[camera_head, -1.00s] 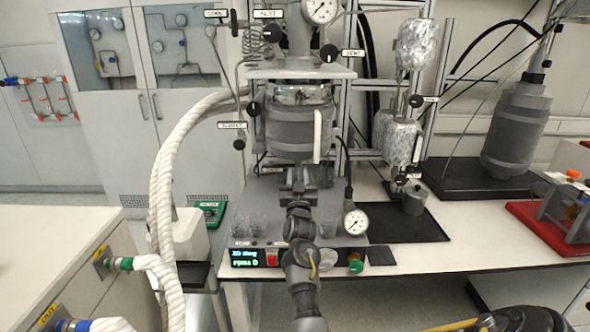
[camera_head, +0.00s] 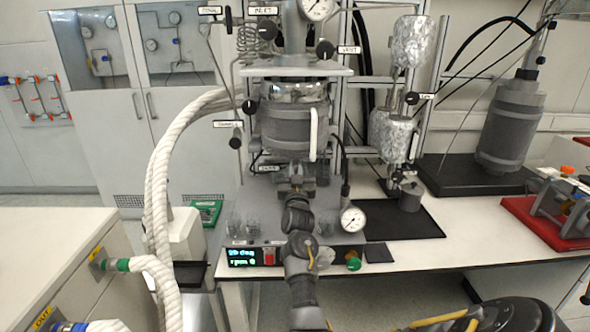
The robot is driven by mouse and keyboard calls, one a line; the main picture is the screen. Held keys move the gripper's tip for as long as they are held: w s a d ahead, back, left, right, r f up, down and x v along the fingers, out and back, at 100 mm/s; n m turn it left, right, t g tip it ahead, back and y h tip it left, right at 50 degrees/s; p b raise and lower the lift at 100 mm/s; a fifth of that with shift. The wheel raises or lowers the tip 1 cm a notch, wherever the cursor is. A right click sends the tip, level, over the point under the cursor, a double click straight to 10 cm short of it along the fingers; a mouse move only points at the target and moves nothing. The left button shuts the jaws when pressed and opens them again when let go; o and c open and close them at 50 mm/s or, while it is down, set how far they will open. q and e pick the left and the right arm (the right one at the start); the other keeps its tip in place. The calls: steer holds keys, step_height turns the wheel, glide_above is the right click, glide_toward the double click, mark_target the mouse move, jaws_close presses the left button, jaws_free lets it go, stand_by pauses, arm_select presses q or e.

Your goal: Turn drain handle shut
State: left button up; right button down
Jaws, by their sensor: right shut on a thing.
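The pressure reactor (camera_head: 290,125) is a dark grey vessel in a metal frame, with a white vertical handle on its right front. My right gripper (camera_head: 293,180) is directly below the vessel, at the drain outlet beside a small label (camera_head: 265,168) that seems to read drain. It is shut on the drain handle, which my gripper and wrist mostly hide. I cannot tell how far the handle is turned. My left gripper is out of view.
A control box (camera_head: 254,257) with a lit display and a round pressure gauge (camera_head: 352,219) stand close to my right forearm. Glass beakers (camera_head: 247,226) stand left of my wrist. A thick white hose (camera_head: 160,190) runs down at the left. A black mat (camera_head: 405,226) lies at right.

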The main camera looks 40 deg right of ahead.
steer(key=shift+m, duration=0.3)
steer(key=m+g+h+b, duration=0.1)
steer(key=m, duration=0.1)
steer(key=m+g+h+b, duration=0.1)
steer(key=m, duration=0.2)
steer(key=shift+s+d+f, duration=0.15)
steer(key=shift+d, duration=0.05)
steer(key=shift+s+d+f+m+g+b, duration=0.2)
steer(key=shift+m+g+b, duration=0.9)
steer(key=shift+m, duration=1.7)
steer(key=shift+d+f+m+g+b, duration=0.1)
steer(key=shift+f+m+g+b, duration=0.2)
steer(key=shift+m+g+b, duration=1.65)
steer(key=shift+s+d+f+m+g+b, duration=0.1)
steer(key=shift+f+m+g, duration=0.25)
steer(key=shift+m, duration=3.3)
steer(key=shift+r, duration=0.1)
steer(key=c, duration=1.5)
jaws_free()
steer(key=shift+o, duration=0.2)
